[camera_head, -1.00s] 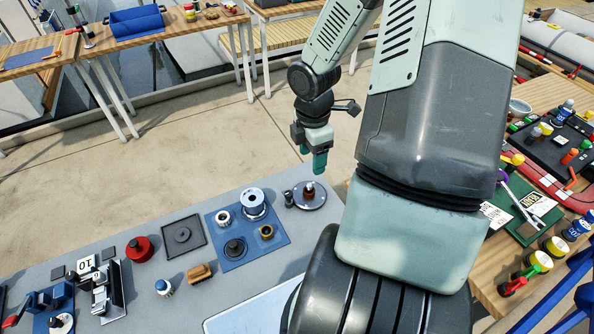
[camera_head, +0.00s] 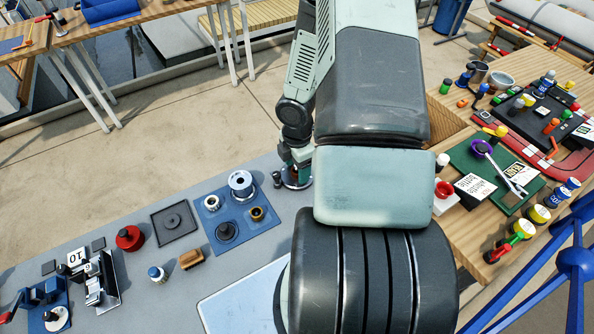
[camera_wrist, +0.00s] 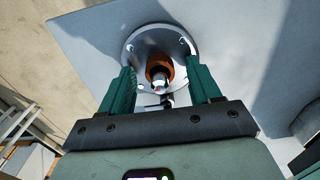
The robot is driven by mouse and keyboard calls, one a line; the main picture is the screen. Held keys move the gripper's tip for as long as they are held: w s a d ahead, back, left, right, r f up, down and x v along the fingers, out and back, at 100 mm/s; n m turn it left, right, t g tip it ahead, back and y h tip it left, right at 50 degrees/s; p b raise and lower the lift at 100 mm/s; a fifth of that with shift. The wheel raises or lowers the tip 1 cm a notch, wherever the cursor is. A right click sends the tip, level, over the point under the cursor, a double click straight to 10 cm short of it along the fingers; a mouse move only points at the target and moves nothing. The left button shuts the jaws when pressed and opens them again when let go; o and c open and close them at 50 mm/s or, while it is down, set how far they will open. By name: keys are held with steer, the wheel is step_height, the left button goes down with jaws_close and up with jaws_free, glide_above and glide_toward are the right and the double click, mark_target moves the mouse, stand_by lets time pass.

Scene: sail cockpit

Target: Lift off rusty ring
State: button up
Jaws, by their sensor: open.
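The rusty ring (camera_wrist: 153,68) shows in the wrist view as an orange-brown band around a short silver post. It sits at the middle of a round grey metal plate (camera_wrist: 138,43) with holes near its rim. My gripper (camera_wrist: 160,70) is open, with one green finger on each side of the ring. Gaps show between the fingers and the ring, and nothing is held. In the head view my gripper (camera_head: 290,160) is down over the plate (camera_head: 297,184), and the ring is hidden there behind the gripper and arm.
A blue board (camera_head: 213,203) with a silver spool (camera_head: 240,183) and dark and brass round parts lies left of the plate. A square grey tray (camera_head: 166,233) and a red round part (camera_head: 130,237) lie farther left.

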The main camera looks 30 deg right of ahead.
steer(key=c, duration=1.1)
steer(key=shift+c, duration=0.2)
step_height(320, 180, up, 10)
steer(key=shift+r, duration=0.1)
steer(key=shift+r, duration=2.5)
